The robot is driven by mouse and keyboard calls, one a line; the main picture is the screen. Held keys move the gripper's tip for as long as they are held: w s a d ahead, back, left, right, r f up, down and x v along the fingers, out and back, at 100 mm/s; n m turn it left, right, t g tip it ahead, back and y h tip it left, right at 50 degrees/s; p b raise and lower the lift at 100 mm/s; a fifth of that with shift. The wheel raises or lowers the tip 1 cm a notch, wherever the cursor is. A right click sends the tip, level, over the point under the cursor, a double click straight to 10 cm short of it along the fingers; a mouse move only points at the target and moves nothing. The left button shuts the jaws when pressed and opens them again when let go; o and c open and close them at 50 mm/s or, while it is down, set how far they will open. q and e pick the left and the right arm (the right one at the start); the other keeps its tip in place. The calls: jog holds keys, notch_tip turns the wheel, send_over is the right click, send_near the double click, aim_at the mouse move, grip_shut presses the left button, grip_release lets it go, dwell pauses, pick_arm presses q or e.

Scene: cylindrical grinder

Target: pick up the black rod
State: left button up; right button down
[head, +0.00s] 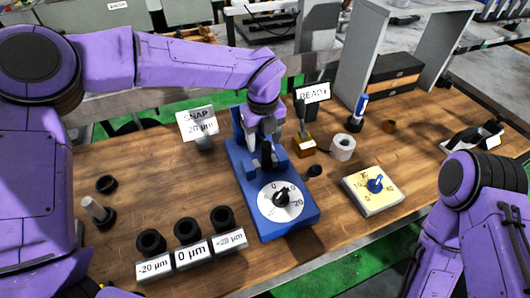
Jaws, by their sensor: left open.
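My left gripper (264,150) reaches down from above, over the back part of the blue grinder (297,228). Its fingers are open, and I cannot tell whether anything lies between them. A dark, upright rod-like piece (301,118) stands in a small wooden block (304,148), right of my gripper and apart from it. I cannot tell for sure that it is the black rod. A short dark lever with a knob (314,171) sticks out at the grinder's right side. My right arm is at the lower right, and its gripper is out of view.
Black rings sit behind the labels -20 (154,268), 0 (191,254) and +20 µm (230,240). A SNAP sign (197,124), a READY sign (313,93), a white roll (342,148) and a yellow dial box (371,191) stand nearby. The wooden table (150,185) has bare room at left.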

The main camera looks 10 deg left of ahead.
aim_at(266, 144)
pick_arm(q)
jog(key=f, duration=0.2)
jog(key=w+f+p, duration=0.1)
jog(key=f, duration=0.3)
jog(key=shift+w+d+p, duration=0.25)
jog(key=shift+w+p, duration=0.05)
jog(key=shift+w, duration=0.05)
jog(key=shift+s+r, duration=0.25)
jog(key=shift+s, duration=0.05)
jog(key=shift+s+r, duration=0.1)
jog(key=shift+s, duration=0.1)
jog(key=c, duration=0.5)
jog(key=shift+w, duration=0.1)
grip_shut()
